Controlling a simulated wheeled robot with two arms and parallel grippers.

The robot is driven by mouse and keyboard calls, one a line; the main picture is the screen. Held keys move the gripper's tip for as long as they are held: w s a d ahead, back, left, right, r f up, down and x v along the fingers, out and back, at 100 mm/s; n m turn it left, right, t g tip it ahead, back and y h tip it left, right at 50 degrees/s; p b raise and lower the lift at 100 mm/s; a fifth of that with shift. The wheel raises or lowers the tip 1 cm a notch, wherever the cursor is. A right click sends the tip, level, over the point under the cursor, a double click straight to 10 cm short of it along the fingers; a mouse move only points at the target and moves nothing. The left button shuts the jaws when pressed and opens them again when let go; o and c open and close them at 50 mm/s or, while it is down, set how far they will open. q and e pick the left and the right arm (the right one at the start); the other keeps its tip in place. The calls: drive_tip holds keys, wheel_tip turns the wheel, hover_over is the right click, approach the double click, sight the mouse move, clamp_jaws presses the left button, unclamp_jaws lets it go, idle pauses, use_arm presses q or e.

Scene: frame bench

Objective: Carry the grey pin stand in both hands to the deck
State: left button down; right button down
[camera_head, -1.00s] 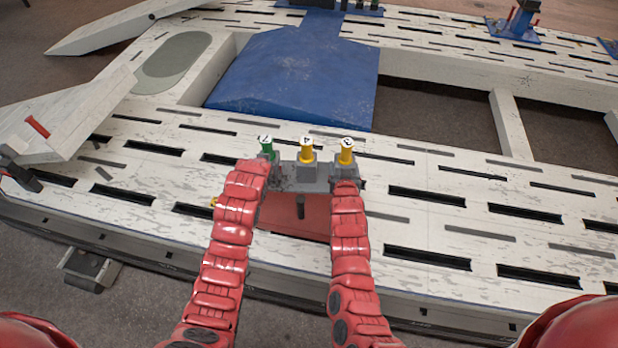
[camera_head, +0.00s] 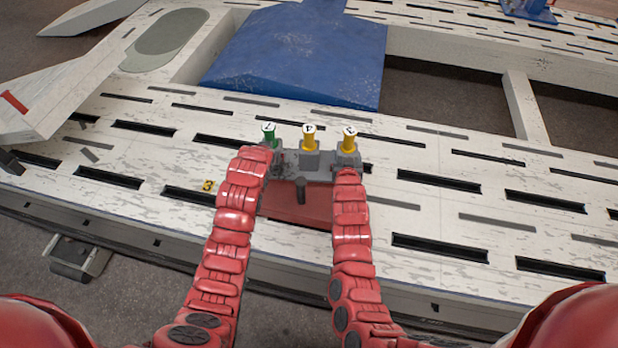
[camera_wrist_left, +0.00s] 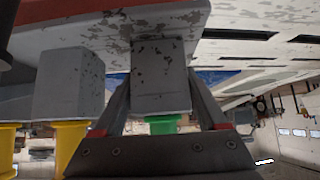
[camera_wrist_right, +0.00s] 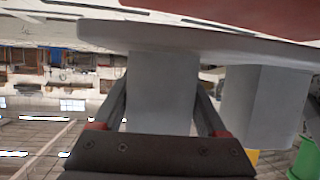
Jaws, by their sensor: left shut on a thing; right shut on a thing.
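The grey pin stand (camera_head: 318,179) is held upright between my two grippers over the white slotted bench (camera_head: 420,215). It carries a green pin (camera_head: 269,133) at left, and yellow pins in the middle (camera_head: 309,138) and at right (camera_head: 348,140). My left gripper (camera_wrist_left: 160,95) is shut on the grey block under the green pin. My right gripper (camera_wrist_right: 162,105) is shut on the block at the other end. A red panel (camera_head: 297,203) shows just below the stand. I cannot tell whether the stand touches it.
A blue sloped panel (camera_head: 300,60) lies beyond the stand. A yellow marker (camera_head: 208,185) is on the bench to the left. White wedge pieces (camera_head: 60,85) stand at far left. Bare slotted bench lies on both sides. An opening (camera_head: 450,100) shows at the back right.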

use_arm(q)
drive_tip(key=shift+w+r, duration=0.15)
drive_tip(key=shift+r, duration=0.05)
use_arm(e)
drive_tip(key=shift+w+r, duration=0.1)
drive_tip(key=shift+r, duration=0.05)
